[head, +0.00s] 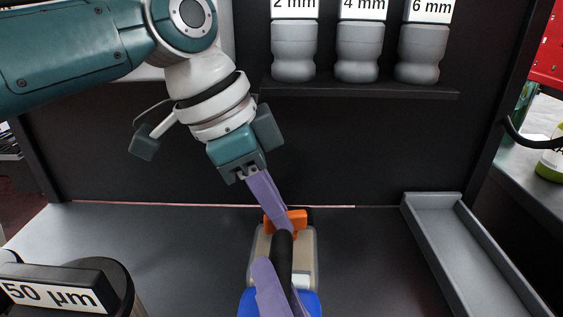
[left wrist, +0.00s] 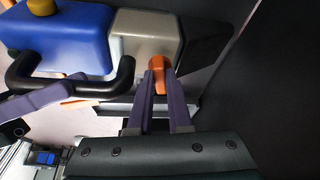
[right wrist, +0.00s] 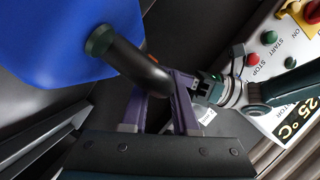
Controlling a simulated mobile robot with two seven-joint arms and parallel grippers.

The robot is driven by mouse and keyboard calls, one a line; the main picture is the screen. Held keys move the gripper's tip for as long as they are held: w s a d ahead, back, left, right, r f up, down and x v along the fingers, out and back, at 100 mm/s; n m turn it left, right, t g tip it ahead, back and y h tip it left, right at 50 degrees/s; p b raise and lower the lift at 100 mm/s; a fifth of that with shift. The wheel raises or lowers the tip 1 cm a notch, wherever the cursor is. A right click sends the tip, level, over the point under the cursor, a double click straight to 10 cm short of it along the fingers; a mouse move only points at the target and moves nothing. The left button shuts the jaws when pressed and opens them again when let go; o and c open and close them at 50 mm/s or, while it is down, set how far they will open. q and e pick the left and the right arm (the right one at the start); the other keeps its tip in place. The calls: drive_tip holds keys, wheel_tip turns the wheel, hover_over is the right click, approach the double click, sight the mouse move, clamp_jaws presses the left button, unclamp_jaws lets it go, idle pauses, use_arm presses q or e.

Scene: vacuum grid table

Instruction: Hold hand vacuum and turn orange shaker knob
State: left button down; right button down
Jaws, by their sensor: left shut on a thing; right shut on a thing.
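The hand vacuum (head: 310,262) has a beige and blue body and a black handle (head: 283,250). It is near the bottom middle of the head view. Its orange knob (head: 298,220) is at the far end of the body. My left gripper (head: 283,222) reaches down from above and is shut on the orange knob, which shows between its purple fingers in the left wrist view (left wrist: 158,68). My right gripper (head: 268,280) is shut on the black handle, which also shows in the right wrist view (right wrist: 140,65). The vacuum's lower part is cut off in the head view.
A shelf (head: 360,90) with several grey containers labelled in mm is on the back panel. A grey tray (head: 435,200) lies at right. A dark round container labelled 50 µm (head: 115,285) is at lower left. The table between is clear.

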use_arm(q)
drive_tip(key=shift+w+a+m+g, duration=0.2)
drive_tip(key=shift+m+g, duration=0.1)
drive_tip(key=shift+m, duration=0.6)
drive_tip(key=shift+w+a+m+g, duration=0.1)
drive_tip(key=shift+w+m+g, duration=0.15)
drive_tip(key=shift+m, duration=0.65)
drive_tip(key=c, duration=1.1)
unclamp_jaws()
drive_tip(key=shift+s, duration=0.1)
drive_tip(key=shift+o, duration=1.3)
drive_tip(key=shift+s+d, duration=0.1)
drive_tip(key=shift+d, duration=0.1)
wheel_tip(320, 180, up, 10)
drive_tip(key=shift+a, duration=0.1)
